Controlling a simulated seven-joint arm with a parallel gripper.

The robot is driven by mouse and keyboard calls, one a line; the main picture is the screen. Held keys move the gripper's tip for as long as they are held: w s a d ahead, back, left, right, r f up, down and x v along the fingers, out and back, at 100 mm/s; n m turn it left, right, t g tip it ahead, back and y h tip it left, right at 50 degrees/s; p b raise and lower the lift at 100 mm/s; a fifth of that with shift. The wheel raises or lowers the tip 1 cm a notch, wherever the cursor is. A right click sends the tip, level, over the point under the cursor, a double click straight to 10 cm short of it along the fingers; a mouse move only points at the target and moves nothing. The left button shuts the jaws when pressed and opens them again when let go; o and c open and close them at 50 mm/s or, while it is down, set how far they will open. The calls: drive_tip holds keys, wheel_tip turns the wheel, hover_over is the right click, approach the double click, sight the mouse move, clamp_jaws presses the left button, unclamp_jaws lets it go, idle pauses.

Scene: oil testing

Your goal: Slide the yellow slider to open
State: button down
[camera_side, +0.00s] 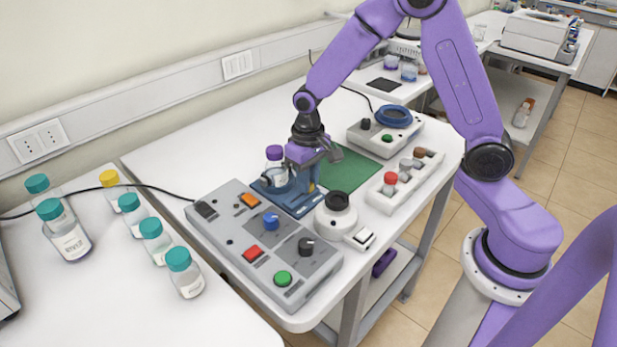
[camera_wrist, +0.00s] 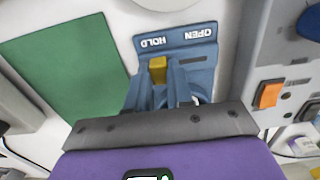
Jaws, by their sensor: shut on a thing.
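The yellow slider (camera_wrist: 157,70) shows in the wrist view on a blue fixture (camera_wrist: 205,52), near the "HOLD" label and away from the "OPEN" label. My gripper (camera_wrist: 168,78) is shut on the slider; its fingers hide part of it. A bottle with a purple cap (camera_side: 275,153) stands in the fixture's holder, left of my gripper.
A grey control box (camera_side: 228,230) with knobs and buttons stands left and in front of the fixture. A round white device (camera_side: 335,220) is close in front. A green mat (camera_side: 348,170) lies at right, beside a rack (camera_side: 405,190) of small bottles.

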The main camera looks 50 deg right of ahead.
sight(292, 202)
drive_tip(key=shift+a, duration=2.65)
drive_tip(key=c, duration=1.1)
unclamp_jaws()
drive_tip(key=shift+o, duration=0.5)
drive_tip(key=shift+r, duration=0.1)
wheel_tip(292, 202, up, 17)
drive_tip(key=shift+r, duration=0.15)
